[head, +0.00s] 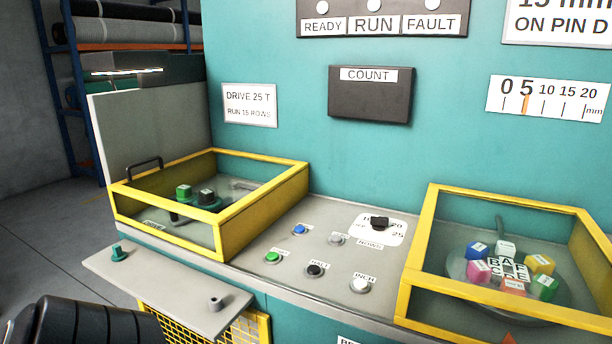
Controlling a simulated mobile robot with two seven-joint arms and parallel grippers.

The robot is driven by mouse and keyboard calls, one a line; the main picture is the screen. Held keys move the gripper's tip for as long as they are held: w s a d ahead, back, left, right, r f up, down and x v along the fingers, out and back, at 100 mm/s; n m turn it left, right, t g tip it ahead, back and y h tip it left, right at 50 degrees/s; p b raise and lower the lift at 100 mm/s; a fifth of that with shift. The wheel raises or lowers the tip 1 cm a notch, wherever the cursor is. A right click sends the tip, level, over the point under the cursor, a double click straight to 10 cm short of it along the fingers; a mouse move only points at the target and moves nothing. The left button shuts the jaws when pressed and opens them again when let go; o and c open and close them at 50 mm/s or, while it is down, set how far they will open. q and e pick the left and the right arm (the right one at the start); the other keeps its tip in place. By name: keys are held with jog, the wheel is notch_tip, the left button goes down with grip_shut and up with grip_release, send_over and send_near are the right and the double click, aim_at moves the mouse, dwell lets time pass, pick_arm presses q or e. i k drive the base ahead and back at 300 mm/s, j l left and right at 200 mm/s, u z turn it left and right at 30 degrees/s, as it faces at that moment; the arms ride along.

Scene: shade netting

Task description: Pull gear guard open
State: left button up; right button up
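The guard on the left is a yellow-framed box with clear panels (262,213), standing on the machine's counter and looking shut. A dark bar handle (145,163) stands at its left side. Through the panels I see a green block (184,191) and a dark block (207,197) on round dark parts; their details are hard to make out. A plate above it reads "DRIVE 25 T, RUN 15 ROWS" (249,105). Neither of my grippers is in view.
A second yellow-framed clear guard (418,248) at right covers a disc with several coloured blocks. Between them are push buttons (315,270) and a black-knobbed ROWS dial (379,223). A grey shelf (170,290) with small pegs juts out in front. A black ribbed object (80,325) fills the bottom left.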

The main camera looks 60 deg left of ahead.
aim_at(120, 187)
jog(key=u, duration=2.35)
jog(key=i+j, duration=0.15)
jog(key=j, duration=0.2)
jog(key=i+j, duration=0.1)
jog(key=j, duration=0.3)
jog(key=i+j+z, duration=0.1)
jog(key=j, duration=0.25)
jog(key=i+j, duration=0.15)
jog(key=j, duration=0.2)
jog(key=j+z, duration=0.1)
jog(key=z, duration=0.95)
